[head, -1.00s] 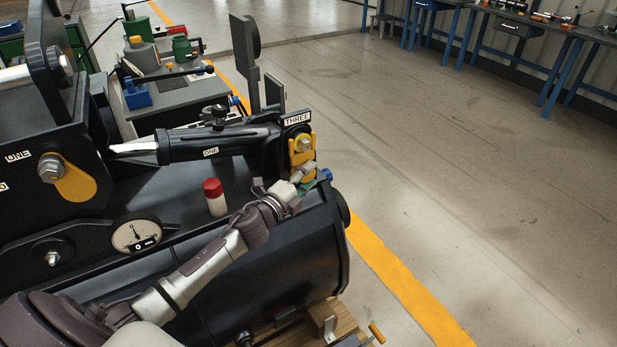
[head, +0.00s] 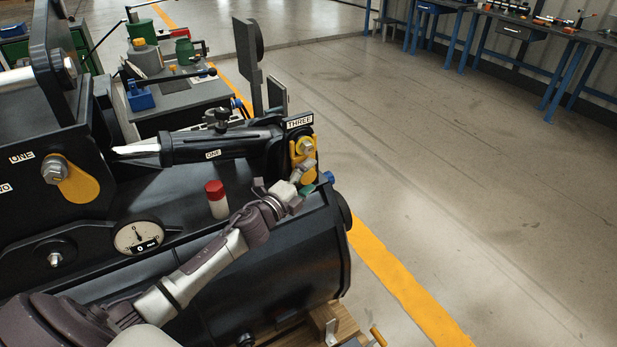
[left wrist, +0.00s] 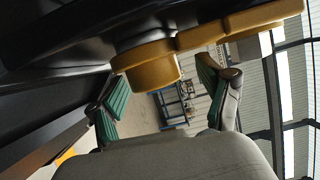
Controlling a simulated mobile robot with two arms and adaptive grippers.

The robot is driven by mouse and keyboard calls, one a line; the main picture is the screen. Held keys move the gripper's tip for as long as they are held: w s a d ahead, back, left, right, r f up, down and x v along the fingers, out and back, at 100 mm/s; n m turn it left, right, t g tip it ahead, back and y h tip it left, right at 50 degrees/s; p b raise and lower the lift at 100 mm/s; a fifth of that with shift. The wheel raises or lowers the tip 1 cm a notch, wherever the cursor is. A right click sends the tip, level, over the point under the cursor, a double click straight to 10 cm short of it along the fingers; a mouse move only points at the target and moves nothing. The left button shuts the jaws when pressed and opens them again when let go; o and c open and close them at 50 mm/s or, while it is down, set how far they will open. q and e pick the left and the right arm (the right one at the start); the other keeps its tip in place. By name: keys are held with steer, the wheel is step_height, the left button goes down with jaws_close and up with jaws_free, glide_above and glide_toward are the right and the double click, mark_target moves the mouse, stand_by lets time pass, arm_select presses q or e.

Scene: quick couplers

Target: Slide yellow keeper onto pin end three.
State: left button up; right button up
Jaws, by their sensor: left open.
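The yellow keeper (head: 305,158) is at pin end three, beneath the THREE label (head: 299,122). A grey bolt-like pin end (head: 305,146) shows in the middle of its upper part. My left gripper (head: 305,181) is open just below the keeper. In the left wrist view, the keeper (left wrist: 147,66) shows as a yellow plate with a round boss. The boss lies between and beyond the green-padded fingers of the left gripper (left wrist: 162,88), with visible gaps at both sides. I cannot tell how far the keeper sits on the pin. My right gripper is not in view.
A second yellow plate (head: 80,186) is bolted at label ONE. A red-capped white bottle (head: 217,199) stands on the black machine near my left forearm. A gauge (head: 139,236) is at the left. The floor to the right is clear.

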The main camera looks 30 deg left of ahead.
arm_select(q)
steer(key=shift+f, duration=0.1)
steer(key=shift+s+f, duration=0.1)
steer(key=shift+s, duration=0.5)
steer(key=s+a, duration=0.1)
steer(key=s, duration=0.9)
steer(key=shift+s+a, duration=0.35)
